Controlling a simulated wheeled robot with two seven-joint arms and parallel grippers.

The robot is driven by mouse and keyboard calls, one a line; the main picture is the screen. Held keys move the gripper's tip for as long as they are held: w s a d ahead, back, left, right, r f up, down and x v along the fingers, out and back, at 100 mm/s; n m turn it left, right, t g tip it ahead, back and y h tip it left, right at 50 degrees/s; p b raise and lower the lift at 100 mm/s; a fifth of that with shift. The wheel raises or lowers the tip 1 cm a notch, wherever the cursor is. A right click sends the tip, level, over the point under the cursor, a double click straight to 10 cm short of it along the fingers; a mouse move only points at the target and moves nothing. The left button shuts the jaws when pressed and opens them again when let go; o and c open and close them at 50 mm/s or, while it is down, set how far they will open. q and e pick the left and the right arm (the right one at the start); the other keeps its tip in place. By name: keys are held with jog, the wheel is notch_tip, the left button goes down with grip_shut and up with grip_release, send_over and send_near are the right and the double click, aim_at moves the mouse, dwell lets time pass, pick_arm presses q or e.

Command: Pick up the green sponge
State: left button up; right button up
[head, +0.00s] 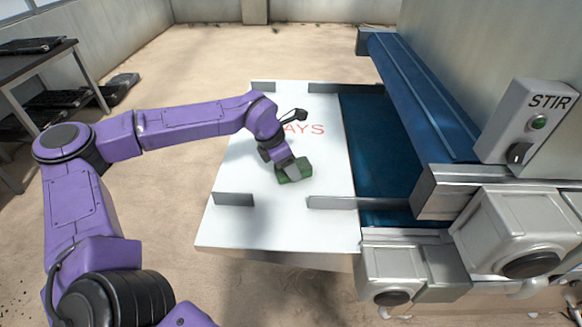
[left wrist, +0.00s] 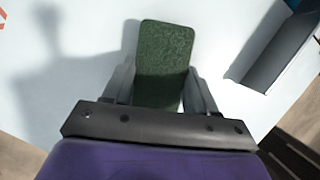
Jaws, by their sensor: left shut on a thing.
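The green sponge (head: 295,170) is at the middle of the white board marked with red letters ending in "AYS". In the left wrist view the sponge (left wrist: 164,62) is a dark green rounded block between the two grey fingers. My left gripper (head: 291,171) reaches down from the purple arm and is shut on the sponge. The sponge's lower end is hidden between the fingers in the wrist view. I cannot tell whether the sponge touches the board. My right gripper is not in view.
The white board (head: 240,232) has low grey guides (head: 233,199) along its front and back. A blue belt (head: 375,150) and a machine with a STIR control box (head: 525,122) stand to the right. A dark table with black trays (head: 35,65) is at the far left.

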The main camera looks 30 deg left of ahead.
pick_arm(q)
jog(key=shift+r, duration=0.5)
jog(key=s+d+r, duration=0.2)
jog(key=s+r, duration=0.2)
jog(key=s+d+r+b, duration=0.1)
jog(key=s+d+r, duration=0.1)
jog(key=s+r, duration=0.2)
jog(key=s+d+r, duration=0.1)
jog(key=s+r, duration=0.3)
jog(key=s, duration=0.1)
jog(key=shift+d, duration=0.4)
